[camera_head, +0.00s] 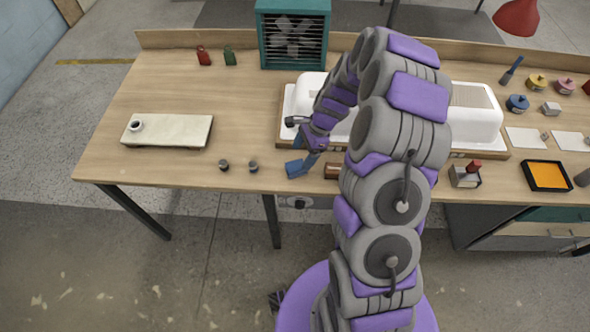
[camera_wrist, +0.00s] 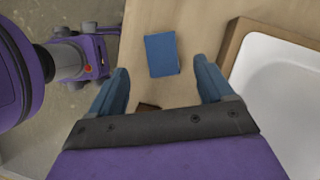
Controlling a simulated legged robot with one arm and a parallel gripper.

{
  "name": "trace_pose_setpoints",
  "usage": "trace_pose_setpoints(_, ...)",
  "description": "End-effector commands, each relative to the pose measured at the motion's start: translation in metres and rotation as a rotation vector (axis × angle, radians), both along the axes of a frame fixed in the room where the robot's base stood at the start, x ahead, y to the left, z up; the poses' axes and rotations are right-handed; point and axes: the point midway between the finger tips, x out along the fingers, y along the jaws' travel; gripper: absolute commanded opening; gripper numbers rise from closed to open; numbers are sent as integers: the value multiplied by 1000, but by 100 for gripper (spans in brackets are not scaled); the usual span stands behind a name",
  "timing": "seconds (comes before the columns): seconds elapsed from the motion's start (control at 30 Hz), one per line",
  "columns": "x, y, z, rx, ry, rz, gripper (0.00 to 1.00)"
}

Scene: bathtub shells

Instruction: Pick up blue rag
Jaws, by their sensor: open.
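The blue rag (camera_wrist: 162,55) lies as a small flat rectangle on the wooden tabletop, near the table's front edge. In the head view it shows as a blue patch (camera_head: 294,169) just below my gripper (camera_head: 308,155). My gripper's two blue fingers are spread apart with nothing between them. In the wrist view the rag appears between and just beyond the fingertips (camera_wrist: 161,67). I cannot tell the exact height of the fingers above the table.
A white tub shell (camera_head: 475,115) in a wooden frame lies right of the gripper, partly behind my arm; its edge shows in the wrist view (camera_wrist: 285,90). A brown block (camera_head: 331,171) lies right of the rag. Two small dark knobs (camera_head: 238,166) stand left. A teal fan heater (camera_head: 292,35) stands behind.

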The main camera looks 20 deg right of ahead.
Motion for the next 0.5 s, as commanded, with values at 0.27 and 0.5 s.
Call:
trace_pose_setpoints(0.27, 0, -2, -22, 10, -4, -2, 81)
trace_pose_setpoints(0.5, 1, 13, -42, 6, -2, -1, 81)
